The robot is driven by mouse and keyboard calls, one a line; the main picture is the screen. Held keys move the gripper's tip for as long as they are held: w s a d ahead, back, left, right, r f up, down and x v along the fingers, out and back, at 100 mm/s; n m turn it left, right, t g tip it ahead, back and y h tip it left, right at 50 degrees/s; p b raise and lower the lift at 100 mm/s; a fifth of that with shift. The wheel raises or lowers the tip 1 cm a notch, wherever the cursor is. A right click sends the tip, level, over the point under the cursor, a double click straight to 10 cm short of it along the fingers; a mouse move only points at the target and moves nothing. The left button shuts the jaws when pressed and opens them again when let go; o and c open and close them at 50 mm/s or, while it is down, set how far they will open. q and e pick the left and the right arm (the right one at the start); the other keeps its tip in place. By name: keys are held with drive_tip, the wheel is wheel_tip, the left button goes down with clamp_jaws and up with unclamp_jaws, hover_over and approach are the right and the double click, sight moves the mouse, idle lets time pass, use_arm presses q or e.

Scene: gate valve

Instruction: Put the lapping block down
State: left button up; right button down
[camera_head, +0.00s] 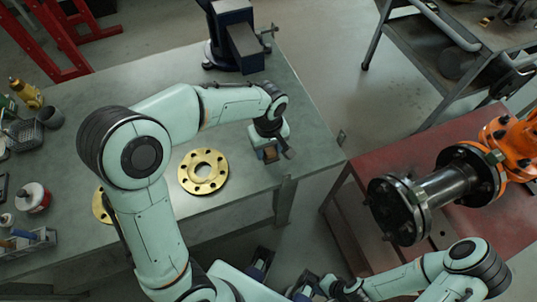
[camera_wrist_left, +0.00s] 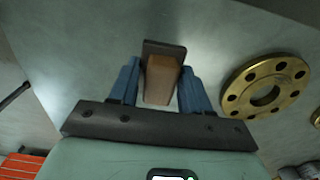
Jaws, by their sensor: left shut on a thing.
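My left gripper (camera_head: 270,155) is over the right part of the grey workbench (camera_head: 245,205), to the right of a brass flange. In the left wrist view its two blue fingers (camera_wrist_left: 160,88) are shut on the lapping block (camera_wrist_left: 162,78), a brown block with a dark plate at its far end. In the head view only a small brownish part of the block shows below the gripper. I cannot tell whether the block touches the bench top. My right gripper (camera_head: 308,290) is low at the bottom edge, away from the bench; its fingers are too unclear to read.
The brass flange (camera_head: 188,184) lies flat left of the left gripper; it also shows in the left wrist view (camera_wrist_left: 236,98). A second brass ring (camera_head: 98,208) is partly behind my arm. A dark blue vise (camera_head: 243,48) stands at the back. Bare bench surrounds the gripper.

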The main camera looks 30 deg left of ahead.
sight(268, 159)
use_arm(q)
drive_tip(key=shift+f, duration=1.9)
drive_tip(key=shift+s+f+b, duration=0.1)
drive_tip(key=shift+f+b, duration=0.4)
drive_tip(key=shift+b, duration=0.05)
drive_tip(key=o, duration=1.1)
drive_tip(key=shift+s+f, duration=0.1)
drive_tip(key=shift+f, duration=0.15)
drive_tip(key=shift+a+r, duration=0.1)
drive_tip(key=shift+r, duration=0.2)
drive_tip(key=r+p, duration=0.1)
drive_tip(key=r, duration=0.5)
drive_tip(key=r+p, duration=0.1)
drive_tip(key=r, duration=0.6)
drive_tip(key=shift+w, duration=0.2)
